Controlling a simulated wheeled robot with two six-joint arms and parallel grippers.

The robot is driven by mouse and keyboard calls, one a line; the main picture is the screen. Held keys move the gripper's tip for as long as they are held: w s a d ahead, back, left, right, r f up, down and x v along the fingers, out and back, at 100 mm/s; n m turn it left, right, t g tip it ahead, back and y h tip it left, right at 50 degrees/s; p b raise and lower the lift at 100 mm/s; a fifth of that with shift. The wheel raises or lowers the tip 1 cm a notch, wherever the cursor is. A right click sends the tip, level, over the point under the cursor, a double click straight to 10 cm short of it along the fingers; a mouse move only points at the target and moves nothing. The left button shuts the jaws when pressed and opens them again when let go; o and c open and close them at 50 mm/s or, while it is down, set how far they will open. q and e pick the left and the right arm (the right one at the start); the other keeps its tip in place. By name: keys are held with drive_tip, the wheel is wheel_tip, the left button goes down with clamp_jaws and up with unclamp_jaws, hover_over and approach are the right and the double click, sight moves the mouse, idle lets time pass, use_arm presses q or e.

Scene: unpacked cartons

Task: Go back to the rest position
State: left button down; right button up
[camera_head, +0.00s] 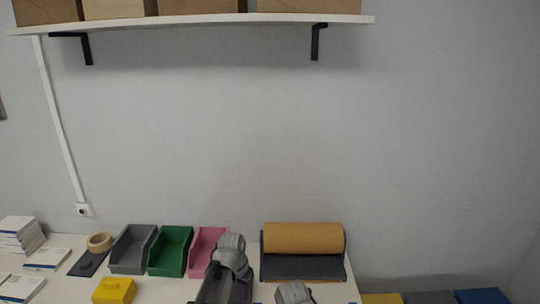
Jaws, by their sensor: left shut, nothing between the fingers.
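My left arm rises from the bottom edge, right of the picture's middle-left, in front of the pink bin (203,249). Its grey rounded wrist and dark left gripper (214,287) show there, partly cut by the bottom edge. The left gripper is shut and holds nothing. A grey part of my right arm shows at the bottom edge, farther right. The right gripper itself is out of view.
The white table (64,282) carries white boxes (18,236), a tape roll (99,242), a grey bin (131,249), a green bin (170,251), a yellow block (114,290) and a brown paper roll (303,238). A shelf (200,23) with cartons hangs above.

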use_arm(q)
drive_tip(key=s+d+g+y, duration=0.1)
drive_tip(key=s+d, duration=0.1)
drive_tip(key=s, duration=0.7)
drive_tip(key=s+d+y, duration=0.1)
drive_tip(key=s+d, duration=0.1)
drive_tip(key=s, duration=0.8)
drive_tip(key=shift+g, duration=0.4)
drive_tip(key=shift+a+n, duration=0.2)
drive_tip(key=shift+n, duration=0.1)
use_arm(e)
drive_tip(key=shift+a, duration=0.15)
